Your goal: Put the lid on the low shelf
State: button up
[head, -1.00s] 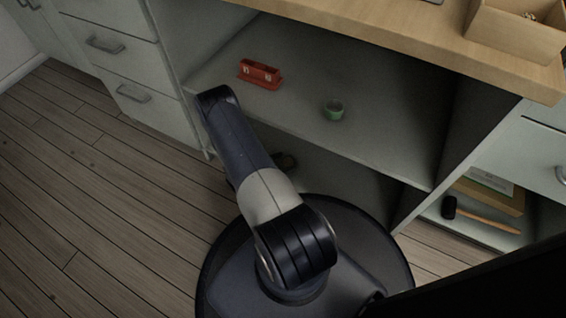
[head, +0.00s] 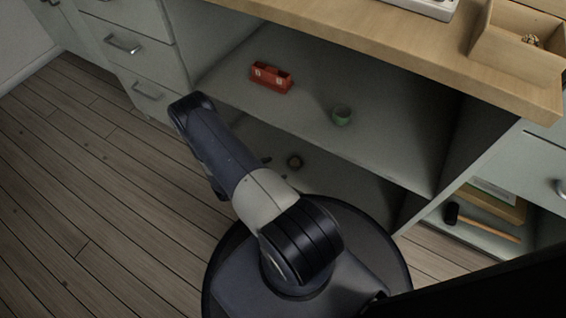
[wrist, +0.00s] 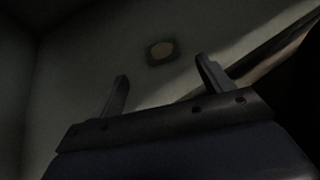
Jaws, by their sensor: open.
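A small dark piece with a paler round middle, which looks like the lid (head: 294,161), lies on the low shelf (head: 340,184) under the middle board. In the wrist view the lid (wrist: 162,50) shows as a dark, roughly square shape with a tan disc, lying beyond the fingertips and apart from them. My gripper (wrist: 164,84) is open and empty, its two fingers spread wide below the lid. In the head view my arm hides most of the gripper; only small dark tips show left of the lid.
Drawers stand at left; a hammer (head: 480,224) lies in the right bay. The floor at left is clear.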

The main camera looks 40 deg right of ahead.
jog(key=shift+p+v, duration=0.3)
jog(key=shift+v, duration=1.3)
